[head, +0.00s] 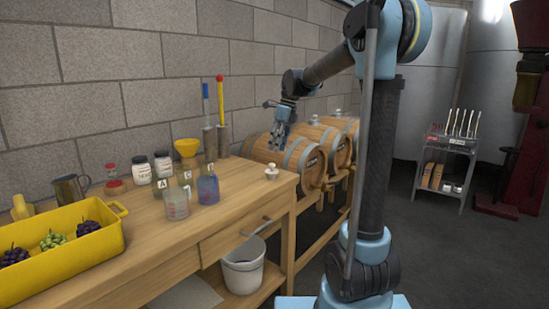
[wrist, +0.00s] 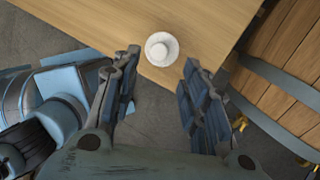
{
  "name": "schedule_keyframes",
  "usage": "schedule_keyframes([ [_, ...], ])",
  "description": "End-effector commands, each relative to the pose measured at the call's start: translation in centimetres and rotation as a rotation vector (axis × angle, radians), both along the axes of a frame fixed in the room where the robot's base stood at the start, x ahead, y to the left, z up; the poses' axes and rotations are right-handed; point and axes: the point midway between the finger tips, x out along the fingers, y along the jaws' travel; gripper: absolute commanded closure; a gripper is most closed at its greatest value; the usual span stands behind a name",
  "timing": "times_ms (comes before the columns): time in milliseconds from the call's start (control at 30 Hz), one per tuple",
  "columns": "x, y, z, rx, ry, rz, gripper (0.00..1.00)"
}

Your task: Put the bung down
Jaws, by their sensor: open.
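The white bung (head: 271,172) stands on the right end of the wooden bench (head: 238,178), near its corner. My gripper (head: 279,147) hangs above the bung, pointing down, with a visible gap between them. In the wrist view the bung (wrist: 161,49) shows from above as a pale round knob, near the bench corner. My gripper (wrist: 160,64) is open there, one finger on each side, with nothing held. The bung appears just past the line between the fingertips.
A jug with blue liquid (head: 208,188) and a clear jug (head: 176,204) stand left of the bung. Barrels (head: 288,158) lie beyond the bench end. A yellow crate of grapes (head: 75,258) sits at the left. Bench wood around the bung is clear.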

Motion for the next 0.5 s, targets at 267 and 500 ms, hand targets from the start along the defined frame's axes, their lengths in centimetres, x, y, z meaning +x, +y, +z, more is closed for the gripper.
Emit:
schedule_keyframes([
  [267,0.4,-1.0,3.9,0.000,0.000,0.000,0.59],
  [500,0.5,-1.2,4.9,0.000,0.000,0.001,0.59],
])
